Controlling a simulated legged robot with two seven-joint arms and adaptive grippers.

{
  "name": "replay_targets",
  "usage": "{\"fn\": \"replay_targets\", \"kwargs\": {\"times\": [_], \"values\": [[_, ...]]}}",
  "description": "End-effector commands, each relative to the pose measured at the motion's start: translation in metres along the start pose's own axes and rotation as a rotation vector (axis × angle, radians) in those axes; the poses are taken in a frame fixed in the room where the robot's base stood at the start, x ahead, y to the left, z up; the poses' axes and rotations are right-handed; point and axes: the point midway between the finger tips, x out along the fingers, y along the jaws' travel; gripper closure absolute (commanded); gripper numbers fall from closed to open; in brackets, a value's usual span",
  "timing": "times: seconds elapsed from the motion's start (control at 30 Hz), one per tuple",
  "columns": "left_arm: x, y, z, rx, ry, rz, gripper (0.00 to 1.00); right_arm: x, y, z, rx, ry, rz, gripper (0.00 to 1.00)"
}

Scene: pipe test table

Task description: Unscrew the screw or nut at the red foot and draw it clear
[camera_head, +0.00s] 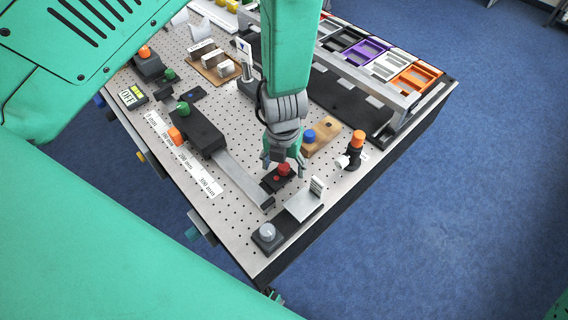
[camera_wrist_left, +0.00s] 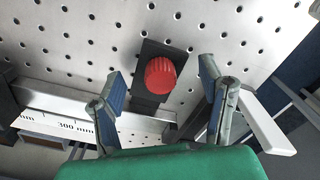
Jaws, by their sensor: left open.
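A red ribbed knob (camera_head: 284,169) sits on a small black base (camera_head: 272,183) on the perforated table, near its front corner. In the left wrist view the red knob (camera_wrist_left: 160,75) stands on the black base (camera_wrist_left: 152,101) between the two fingers, with a gap on each side. My left gripper (camera_head: 284,163) is open around and above it, coming down from above; it also shows in the left wrist view (camera_wrist_left: 158,82). No contact with the knob shows. Any thread under the knob is hidden. My right gripper is not in view.
A grey rail (camera_head: 240,178) with a ruler strip lies left of the red knob. A wooden block with a blue knob (camera_head: 308,136), an orange-topped post (camera_head: 357,140), an angled metal plate (camera_head: 304,204) and a grey dial (camera_head: 267,232) stand close by.

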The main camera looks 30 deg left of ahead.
Motion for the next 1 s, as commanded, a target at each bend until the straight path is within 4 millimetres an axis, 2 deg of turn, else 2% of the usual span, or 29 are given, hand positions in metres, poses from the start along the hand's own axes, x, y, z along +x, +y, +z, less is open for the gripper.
{"fn": "replay_targets", "kwargs": {"times": [0.2, 0.5, 0.6, 0.87, 1.0], "values": [[0.0002, 0.0001, -0.0001, 0.026, 0.001, 0.0, 0.37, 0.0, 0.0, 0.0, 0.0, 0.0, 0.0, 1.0], [0.0003, 0.0002, 0.0001, 0.49, 0.005, -0.001, 0.37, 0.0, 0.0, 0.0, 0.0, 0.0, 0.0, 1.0], [0.0003, 0.0003, 0.0, 0.546, 0.005, -0.001, 0.37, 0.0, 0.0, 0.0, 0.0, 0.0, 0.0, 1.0], [0.0003, 0.0004, 0.0001, 0.565, 0.005, -0.001, 0.37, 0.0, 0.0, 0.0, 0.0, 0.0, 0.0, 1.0], [0.0002, 0.0006, 0.0004, 0.767, 0.007, -0.002, 0.37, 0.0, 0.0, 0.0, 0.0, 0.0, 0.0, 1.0]]}}
